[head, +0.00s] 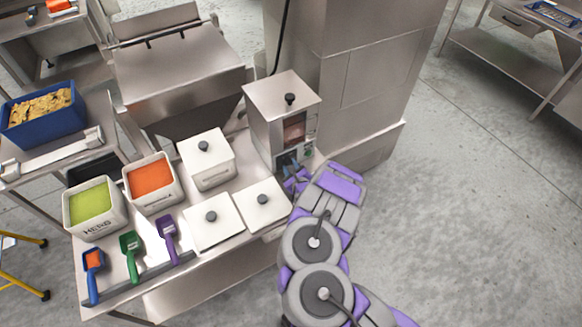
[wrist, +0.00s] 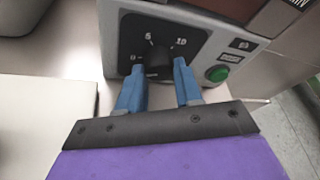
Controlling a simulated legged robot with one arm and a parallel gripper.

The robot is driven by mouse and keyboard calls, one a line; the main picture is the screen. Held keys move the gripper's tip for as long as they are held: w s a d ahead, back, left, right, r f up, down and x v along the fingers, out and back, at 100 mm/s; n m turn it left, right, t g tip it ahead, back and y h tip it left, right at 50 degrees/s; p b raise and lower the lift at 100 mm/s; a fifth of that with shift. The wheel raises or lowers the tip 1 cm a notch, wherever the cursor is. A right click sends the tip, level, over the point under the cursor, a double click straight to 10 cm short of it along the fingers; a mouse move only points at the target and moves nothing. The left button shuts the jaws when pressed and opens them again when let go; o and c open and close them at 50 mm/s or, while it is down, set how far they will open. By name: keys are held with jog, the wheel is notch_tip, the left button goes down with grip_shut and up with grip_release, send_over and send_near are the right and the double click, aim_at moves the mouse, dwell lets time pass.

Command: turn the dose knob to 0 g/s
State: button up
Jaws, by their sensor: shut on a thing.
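The dosing machine (head: 270,118) is a steel box with a black knob on its lid and a small window in its front. Its front panel in the wrist view carries a black dial plate (wrist: 187,32) marked 0, 5 and 10 from left to right. The dark dose knob (wrist: 157,62) sits low on that plate. My gripper (wrist: 158,70) has its two blue fingers on either side of the knob, shut on it. In the head view my gripper (head: 290,168) reaches the machine's front. The knob's pointer is too dark to read.
A green button (wrist: 218,73) sits right of the dial. White lidded bins (head: 208,160), open tubs of orange (head: 150,178) and green (head: 90,203) contents, and several coloured scoops (head: 167,235) crowd the bench. Open floor (head: 470,200) lies to the right.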

jog(key=o, duration=1)
jog(key=shift+a, duration=0.1)
jog(key=shift+o, duration=0.2)
jog(key=shift+s+d+r+p, duration=0.15)
jog(key=shift+s+d+p, duration=0.2)
jog(key=shift+s, duration=0.1)
jog(key=p+v, duration=0.7)
jog(key=v, duration=0.9)
jog(key=shift+s, duration=0.1)
